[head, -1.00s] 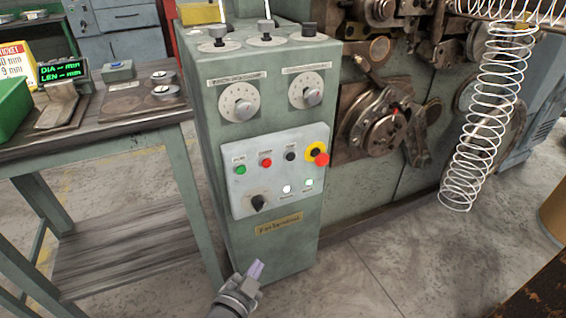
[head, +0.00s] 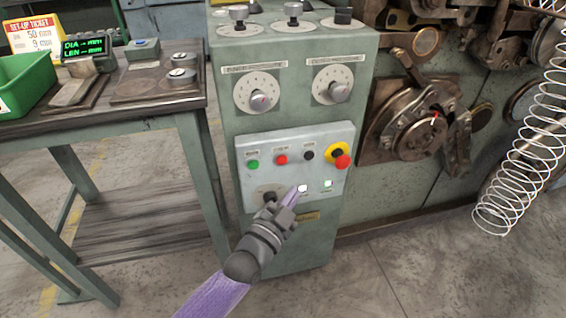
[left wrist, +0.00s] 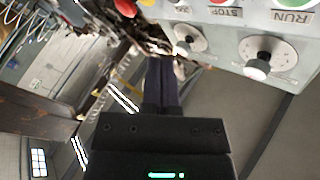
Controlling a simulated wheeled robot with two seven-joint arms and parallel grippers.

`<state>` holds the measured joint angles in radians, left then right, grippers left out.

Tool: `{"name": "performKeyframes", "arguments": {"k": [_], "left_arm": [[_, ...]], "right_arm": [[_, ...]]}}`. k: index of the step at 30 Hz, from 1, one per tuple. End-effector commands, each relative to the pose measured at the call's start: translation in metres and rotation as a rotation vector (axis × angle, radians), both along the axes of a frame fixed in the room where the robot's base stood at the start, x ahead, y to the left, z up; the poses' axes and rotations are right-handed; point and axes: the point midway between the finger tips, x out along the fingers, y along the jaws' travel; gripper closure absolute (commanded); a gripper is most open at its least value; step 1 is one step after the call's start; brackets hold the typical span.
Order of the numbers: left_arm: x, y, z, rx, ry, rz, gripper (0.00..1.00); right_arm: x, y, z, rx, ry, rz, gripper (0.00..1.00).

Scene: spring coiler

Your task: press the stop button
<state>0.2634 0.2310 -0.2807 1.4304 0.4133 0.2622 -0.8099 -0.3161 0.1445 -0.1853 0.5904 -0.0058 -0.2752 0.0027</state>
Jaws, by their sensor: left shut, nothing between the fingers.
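The red stop button (head: 281,159) sits on the light grey panel (head: 245,188) of the green cabinet, between a green button (head: 253,164) and a black one (head: 308,155). In the left wrist view the STOP label (left wrist: 229,12) shows at the top edge. My left gripper (head: 292,197) is shut and empty. Its fingertips are in front of the lower part of the panel, below the stop button in the picture. Its fingers also show in the left wrist view (left wrist: 163,75). I cannot tell whether they touch the panel. My right gripper is not in view.
A red mushroom button on a yellow collar (head: 342,161) sits at the panel's right. A selector knob (head: 268,196) is beside my left gripper. A workbench (head: 110,125) stands left of the cabinet; a wire spring (head: 530,140) hangs at the right.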

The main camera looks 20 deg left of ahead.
Motion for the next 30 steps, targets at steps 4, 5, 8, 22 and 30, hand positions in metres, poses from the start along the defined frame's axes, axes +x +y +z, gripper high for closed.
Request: {"name": "performKeyframes", "arguments": {"k": [4, 5, 8, 22, 30], "left_arm": [[0.019, 0.013, -0.007, 0.002, 0.003, 0.000, 1.00], [0.023, 0.016, -0.008, 0.002, 0.003, 0.000, 1.00], [0.035, 0.024, -0.008, 0.001, 0.003, 0.001, 1.00], [0.058, 0.039, -0.001, 0.000, 0.001, 0.000, 1.00], [0.057, 0.039, -0.001, 0.000, 0.001, 0.000, 1.00]], "right_arm": [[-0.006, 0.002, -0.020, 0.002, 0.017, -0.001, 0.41], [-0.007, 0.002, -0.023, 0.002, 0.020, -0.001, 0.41], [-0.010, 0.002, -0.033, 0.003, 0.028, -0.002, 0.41], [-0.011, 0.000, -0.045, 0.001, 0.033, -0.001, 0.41], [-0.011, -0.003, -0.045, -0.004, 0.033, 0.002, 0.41]]}}
